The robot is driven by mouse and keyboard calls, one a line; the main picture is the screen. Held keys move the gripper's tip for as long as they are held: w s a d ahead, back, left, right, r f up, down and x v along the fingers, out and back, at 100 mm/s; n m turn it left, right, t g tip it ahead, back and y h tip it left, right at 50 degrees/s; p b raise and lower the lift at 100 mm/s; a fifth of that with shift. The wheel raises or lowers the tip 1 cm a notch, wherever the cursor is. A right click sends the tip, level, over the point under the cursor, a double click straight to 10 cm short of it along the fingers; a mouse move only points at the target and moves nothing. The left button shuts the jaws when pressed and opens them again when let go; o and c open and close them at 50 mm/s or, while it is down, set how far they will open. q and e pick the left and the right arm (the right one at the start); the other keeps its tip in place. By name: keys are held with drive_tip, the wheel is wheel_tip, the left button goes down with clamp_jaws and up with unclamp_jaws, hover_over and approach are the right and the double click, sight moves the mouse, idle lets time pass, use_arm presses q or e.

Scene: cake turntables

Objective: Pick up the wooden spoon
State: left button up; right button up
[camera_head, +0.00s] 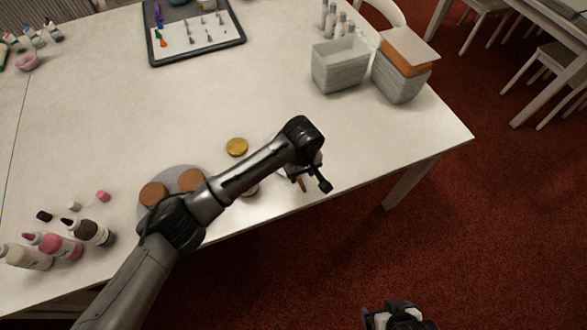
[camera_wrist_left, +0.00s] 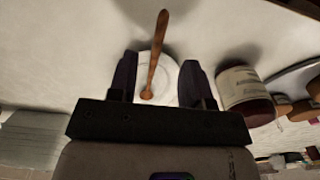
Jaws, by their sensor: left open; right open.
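In the left wrist view the wooden spoon (camera_wrist_left: 156,50) lies across a small round white dish (camera_wrist_left: 174,70), its long part running past the dish's edge. My left gripper (camera_wrist_left: 158,78) is open, its two dark fingers on either side of the spoon and apart from it. The height gap between them is hard to judge. In the head view my left gripper (camera_head: 316,178) is over the table's front edge and hides most of the dish; a short piece of the spoon (camera_head: 301,184) shows beside it. My right gripper (camera_head: 398,316) is low at the bottom edge, away from the table.
A labelled jar (camera_wrist_left: 245,93) stands close to the right of the dish in the wrist view. A gold lid (camera_head: 237,147) and a grey turntable (camera_head: 150,213) with brown rounds lie left. Bottles (camera_head: 62,246) stand front left. A grey box (camera_head: 340,66) stands back right. The table's middle is clear.

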sight(301, 181)
use_arm(q)
drive_tip(key=shift+f, duration=0.4)
drive_tip(key=shift+w+f+b, duration=0.15)
drive_tip(key=shift+f+b, duration=1.1)
drive_tip(key=shift+f, duration=1.4)
drive_tip(key=shift+c, duration=0.4)
clamp_jaws()
